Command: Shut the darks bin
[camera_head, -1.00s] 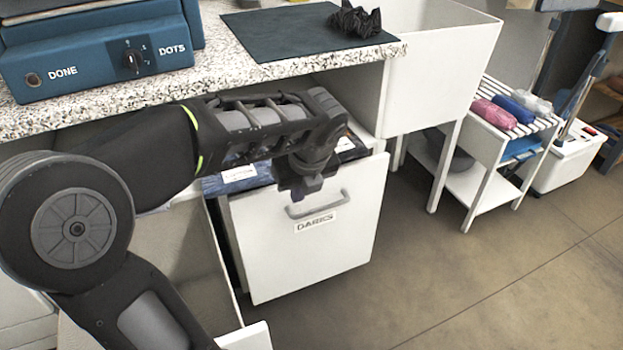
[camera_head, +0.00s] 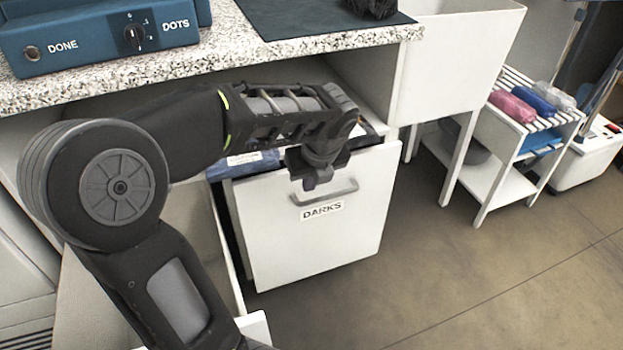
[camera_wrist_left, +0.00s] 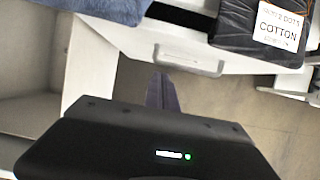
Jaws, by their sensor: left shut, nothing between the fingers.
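The darks bin (camera_head: 318,243) is a white drawer front with a grey handle (camera_head: 326,192) and a DARKS label, under the speckled counter. It stands partly pulled out, and dark and blue items show inside behind its front. My left gripper (camera_head: 318,180) is shut and empty, just in front of the bin's top edge by the handle; whether it touches cannot be told. In the left wrist view the shut fingers (camera_wrist_left: 163,93) show near the handle (camera_wrist_left: 187,62), and a package labelled COTTON (camera_wrist_left: 268,25) shows in the bin. My right gripper is not in view.
An open white compartment (camera_head: 190,215) lies left of the bin. A blue device (camera_head: 95,38) sits on the counter, with a dark mat (camera_head: 300,18). A white basin (camera_head: 460,60) and a slatted rack (camera_head: 545,125) stand at right. The floor in front is free.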

